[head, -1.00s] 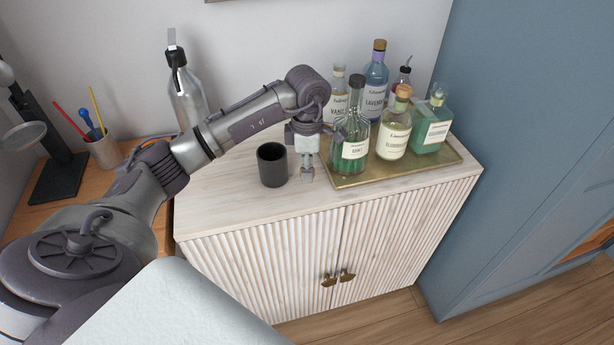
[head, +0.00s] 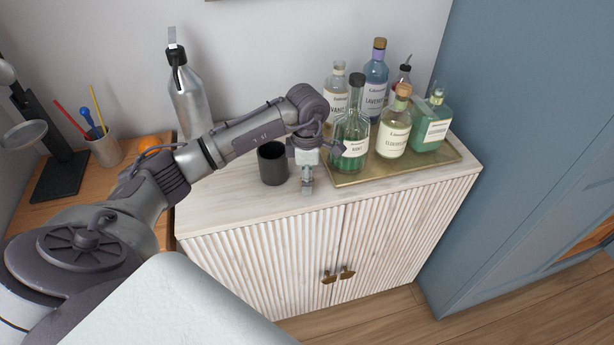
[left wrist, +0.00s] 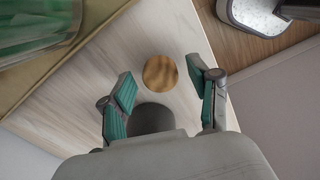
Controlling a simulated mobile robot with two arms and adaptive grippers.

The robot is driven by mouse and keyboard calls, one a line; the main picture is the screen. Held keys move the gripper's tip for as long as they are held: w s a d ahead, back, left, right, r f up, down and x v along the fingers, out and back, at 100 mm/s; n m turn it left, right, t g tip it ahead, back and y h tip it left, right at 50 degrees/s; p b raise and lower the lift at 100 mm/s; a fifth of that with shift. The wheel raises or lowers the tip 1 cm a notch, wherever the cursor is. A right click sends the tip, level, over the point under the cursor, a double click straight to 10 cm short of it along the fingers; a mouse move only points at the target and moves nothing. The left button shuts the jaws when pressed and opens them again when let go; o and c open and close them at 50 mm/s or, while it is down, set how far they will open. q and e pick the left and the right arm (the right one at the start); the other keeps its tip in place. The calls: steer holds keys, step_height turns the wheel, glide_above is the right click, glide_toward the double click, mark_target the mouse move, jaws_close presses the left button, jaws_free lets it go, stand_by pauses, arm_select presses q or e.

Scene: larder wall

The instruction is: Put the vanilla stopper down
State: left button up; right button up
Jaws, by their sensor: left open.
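The vanilla stopper shows in the left wrist view as a round wooden cap (left wrist: 160,72), seen from above over the pale cabinet top (left wrist: 85,105). My left gripper (left wrist: 158,88) is open, with its green-padded fingers on either side of the stopper and a gap showing at each. In the head view my left gripper (head: 307,188) points down close to the cabinet top, between the dark cup and the tray. The stopper is hard to make out there. The vanilla bottle (head: 338,105) stands at the tray's back left, and its pale neck shows no cork. My right gripper is out of view.
The dark cup (head: 272,165) stands just left of the gripper. The brass tray (head: 440,163) on the right holds several bottles; the green mint bottle (head: 351,130) is close by. Bare cabinet top (head: 235,205) lies in front and left.

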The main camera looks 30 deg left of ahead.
arm_select(q)
steer(key=shift+r, duration=0.15)
step_height(320, 180, up, 12)
steer(key=b, duration=0.2)
stand_by(0.6)
